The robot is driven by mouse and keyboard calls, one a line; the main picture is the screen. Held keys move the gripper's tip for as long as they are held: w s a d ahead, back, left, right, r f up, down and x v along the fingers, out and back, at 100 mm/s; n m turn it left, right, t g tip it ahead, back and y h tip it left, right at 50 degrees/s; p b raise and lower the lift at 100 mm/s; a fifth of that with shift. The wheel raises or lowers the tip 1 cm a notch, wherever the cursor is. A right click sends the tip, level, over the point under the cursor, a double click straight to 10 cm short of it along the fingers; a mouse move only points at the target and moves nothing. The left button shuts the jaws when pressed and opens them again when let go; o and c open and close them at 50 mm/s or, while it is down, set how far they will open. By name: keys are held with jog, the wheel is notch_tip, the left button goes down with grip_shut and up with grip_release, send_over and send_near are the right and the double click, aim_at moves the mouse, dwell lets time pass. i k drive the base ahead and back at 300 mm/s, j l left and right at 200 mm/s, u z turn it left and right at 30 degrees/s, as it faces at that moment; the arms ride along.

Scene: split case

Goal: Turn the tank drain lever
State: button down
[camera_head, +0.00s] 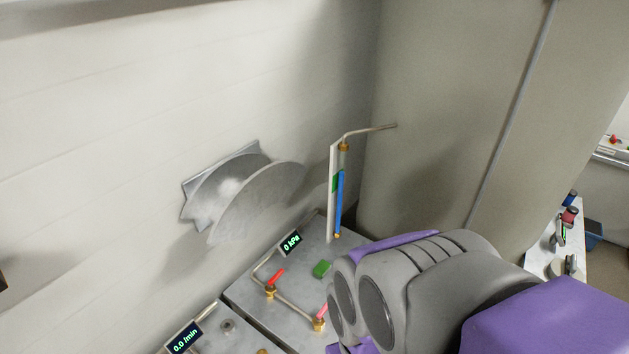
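Two small brass valves with red levers sit on a pipe on the grey metal bench. One red lever (277,276) is at the back left of the pipe. The other red lever (322,311) is nearer, close to my arm's left edge. No label shows which is the tank drain lever. A narrow upright tank or gauge (340,205) with a blue column and a green mark stands behind them, with a bent pipe at its top. My grey and purple arm covers the bench's right side. My gripper does not show.
A display reading 0 kPa (291,243) stands beside the back lever. Another display (184,340) is at the lower left. A green block (322,269) lies behind the front valve. A metal wheel-like fitting (245,190) juts from the wall. A white table (545,260) stands far right.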

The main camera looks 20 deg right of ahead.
aim_at(281, 270)
jog(key=k+l+u, duration=0.2)
jog(key=u, duration=0.2)
jog(key=k+l+u, duration=0.5)
jog(key=u, duration=0.25)
